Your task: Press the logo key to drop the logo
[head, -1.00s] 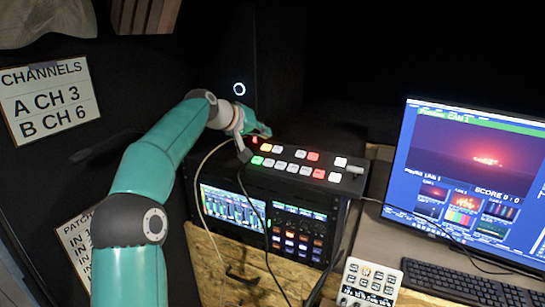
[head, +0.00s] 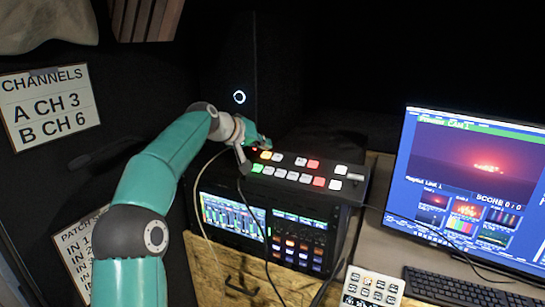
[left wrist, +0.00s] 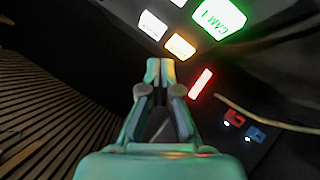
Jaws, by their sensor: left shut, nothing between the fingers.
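The switcher panel (head: 300,172) lies on top of the rack, with rows of lit white, orange, green and red keys. I cannot read which key is the logo key. My left gripper (head: 264,145) is over the panel's far left corner. In the left wrist view the left gripper (left wrist: 160,68) is shut and empty. Its tips appear just below an orange key (left wrist: 180,46) and a white key (left wrist: 152,25), whose labels are blurred. A green CAM 1 key (left wrist: 218,17) is to their right. I cannot tell whether the tips touch anything. My right gripper is out of view.
A monitor (head: 470,175) shows a red scene and SCORE 0 / 0. A keyboard (head: 470,291) and a small keypad (head: 372,287) are in front. Cables hang before the rack screen (head: 234,214). A channels sign (head: 48,105) is on the left wall.

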